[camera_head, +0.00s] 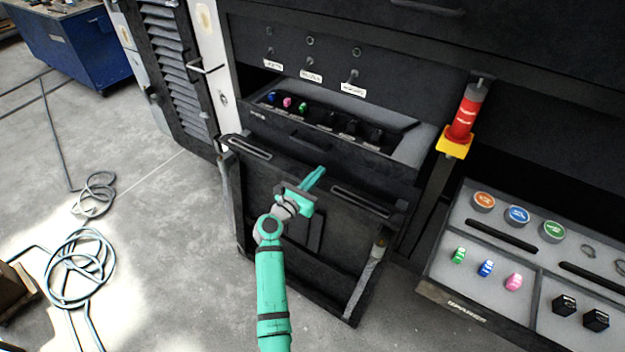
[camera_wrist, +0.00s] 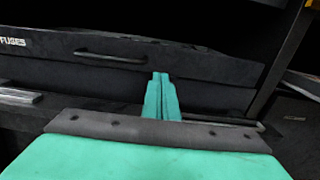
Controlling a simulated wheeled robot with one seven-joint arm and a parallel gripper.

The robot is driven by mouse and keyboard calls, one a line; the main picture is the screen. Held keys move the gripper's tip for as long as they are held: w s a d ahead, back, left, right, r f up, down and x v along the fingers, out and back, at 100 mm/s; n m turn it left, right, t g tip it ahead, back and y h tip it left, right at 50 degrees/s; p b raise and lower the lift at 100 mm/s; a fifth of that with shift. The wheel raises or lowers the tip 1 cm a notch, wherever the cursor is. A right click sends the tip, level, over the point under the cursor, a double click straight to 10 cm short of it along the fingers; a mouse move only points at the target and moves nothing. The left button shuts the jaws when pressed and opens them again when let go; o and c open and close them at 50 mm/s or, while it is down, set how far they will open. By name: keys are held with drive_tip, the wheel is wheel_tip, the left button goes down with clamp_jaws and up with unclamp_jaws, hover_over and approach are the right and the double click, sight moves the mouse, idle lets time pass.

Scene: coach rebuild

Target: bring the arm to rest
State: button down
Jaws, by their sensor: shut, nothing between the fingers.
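My teal arm (camera_head: 272,295) reaches up from the bottom of the head view. My gripper (camera_head: 316,176) is shut and empty, its fingers pointing away over the lowered black flap (camera_head: 270,185) of the cabinet. In the wrist view the gripper fingers (camera_wrist: 162,92) are together, in front of a black drawer front (camera_wrist: 215,68) with a bar handle (camera_wrist: 110,57) and a "FUSES" label. I cannot tell whether the fingers touch anything.
Behind the flap, an open drawer (camera_head: 408,162) holds several coloured and black fuses. A red cylinder in a yellow holder (camera_head: 454,145) stands to the right. A spares tray (camera_head: 440,272) lies at lower right. Coiled hoses (camera_head: 82,270) lie on the floor at left; a blue bin (camera_head: 75,48) stands behind.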

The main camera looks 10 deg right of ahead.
drive_tip(key=s+a+f+n+t+y, duration=0.1)
drive_tip(key=s+f+n+t, duration=0.15)
drive_tip(key=s+n, duration=0.8)
drive_tip(key=s+a+f+n+t+y, duration=0.15)
drive_tip(key=s+n+t, duration=0.25)
drive_tip(key=s+n, duration=0.7)
drive_tip(key=s+a+n+g+y, duration=0.1)
drive_tip(key=s+a+n+y, duration=0.2)
drive_tip(key=s+n, duration=0.4)
drive_tip(key=s+a+r+n+g+y, duration=0.1)
drive_tip(key=s+a+n+y, duration=0.3)
drive_tip(key=s, duration=1.3)
drive_tip(key=s+a+n+g+y, duration=0.2)
drive_tip(key=s+a+n, duration=0.5)
drive_tip(key=s+n, duration=0.4)
drive_tip(key=shift+s+a+r+n+y, duration=0.2)
drive_tip(key=shift+s+n+y, duration=0.2)
drive_tip(key=shift+n+y, duration=0.3)
drive_tip(key=shift+w, duration=0.1)
